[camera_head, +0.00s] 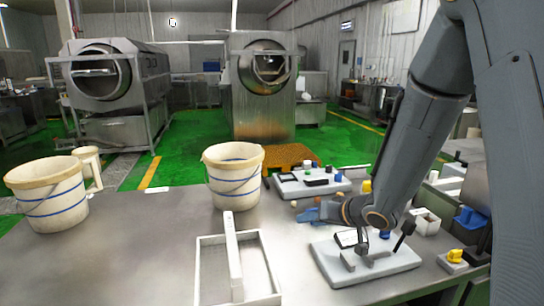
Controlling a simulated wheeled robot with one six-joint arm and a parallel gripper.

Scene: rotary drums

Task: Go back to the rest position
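My arm comes down from the upper right, over the right part of the metal table (120,265). Its end, with my gripper (345,211), is low over the table beside a white board with a grey block and a black lever (395,262). The fingers are small and partly hidden by the wrist, so I cannot tell whether they are open or touching anything. A blue item (313,214) shows just left of the wrist; I cannot tell what it is.
Two white buckets with blue stripes (52,205) (234,183) stand on the table. A white frame with an upright bar (204,270) is at front centre. A panel with buttons (290,190) lies behind my wrist. Two steel drums (100,78) (262,105) stand beyond on green floor.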

